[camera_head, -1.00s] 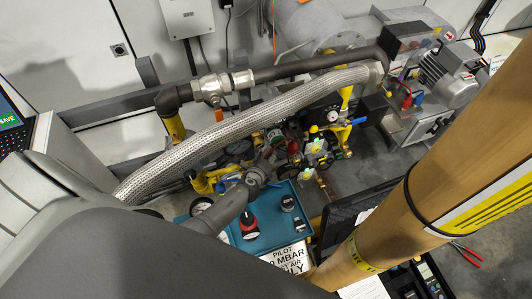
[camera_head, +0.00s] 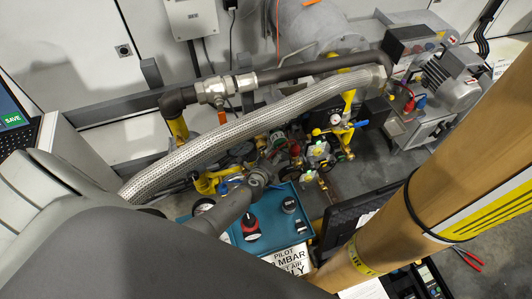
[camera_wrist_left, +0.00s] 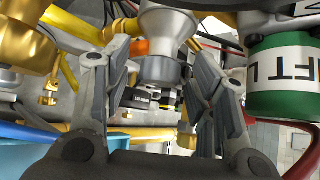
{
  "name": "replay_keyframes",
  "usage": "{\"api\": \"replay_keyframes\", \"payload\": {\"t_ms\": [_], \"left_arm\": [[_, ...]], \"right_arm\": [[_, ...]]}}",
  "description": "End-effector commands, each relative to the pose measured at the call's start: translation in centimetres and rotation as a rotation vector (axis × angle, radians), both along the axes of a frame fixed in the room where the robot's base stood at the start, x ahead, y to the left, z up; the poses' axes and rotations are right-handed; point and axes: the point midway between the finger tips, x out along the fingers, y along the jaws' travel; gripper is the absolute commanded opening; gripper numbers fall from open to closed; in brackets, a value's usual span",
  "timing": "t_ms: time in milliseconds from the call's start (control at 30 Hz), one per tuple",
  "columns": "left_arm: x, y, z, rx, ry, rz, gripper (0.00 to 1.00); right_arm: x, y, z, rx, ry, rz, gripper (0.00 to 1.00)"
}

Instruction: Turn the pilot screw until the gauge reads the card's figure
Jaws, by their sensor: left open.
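A white card (camera_head: 290,262) with black print lies at the front of the teal tray; "PILOT" and "MBAR" are legible, but the figure is hidden behind my arm. A small round dial (camera_head: 336,119) stands among the valves; its reading is too small to tell. My left gripper (camera_head: 268,158) reaches into the cluttered pipework. In the left wrist view my left gripper (camera_wrist_left: 157,52) is open, its fingers on either side of a grey metal cylindrical fitting (camera_wrist_left: 160,65), with no clear grip on it. I cannot make out the pilot screw. My right gripper is not in view.
The teal tray (camera_head: 272,236) holds a red-and-black knob-like item (camera_head: 249,224). A braided hose (camera_head: 230,135) arches over the pipework. A green cylinder (camera_wrist_left: 285,75) is close to the right finger, and gold fittings (camera_wrist_left: 25,45) stand at left.

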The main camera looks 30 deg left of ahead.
Motion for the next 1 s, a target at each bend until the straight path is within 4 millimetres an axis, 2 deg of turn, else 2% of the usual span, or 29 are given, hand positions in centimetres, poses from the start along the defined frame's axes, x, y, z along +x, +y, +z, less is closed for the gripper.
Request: {"api": "replay_keyframes", "payload": {"t_ms": [367, 833, 1000], "left_arm": [[-2.5, -0.6, 1.4, -0.003, 0.0, 0.003, 0.53], [-8.2, -1.9, 4.7, 0.001, 0.002, -0.001, 0.53], [-9.5, -2.2, 5.6, 0.001, -0.001, -0.001, 0.53]], "right_arm": [[0.0, 0.2, 0.0, 0.002, -0.001, -0.001, 0.0], [0.0, 0.3, 0.0, 0.003, 0.0, -0.002, 0.0], [0.0, 0.3, 0.0, 0.003, 0.0, -0.001, 0.0]]}}
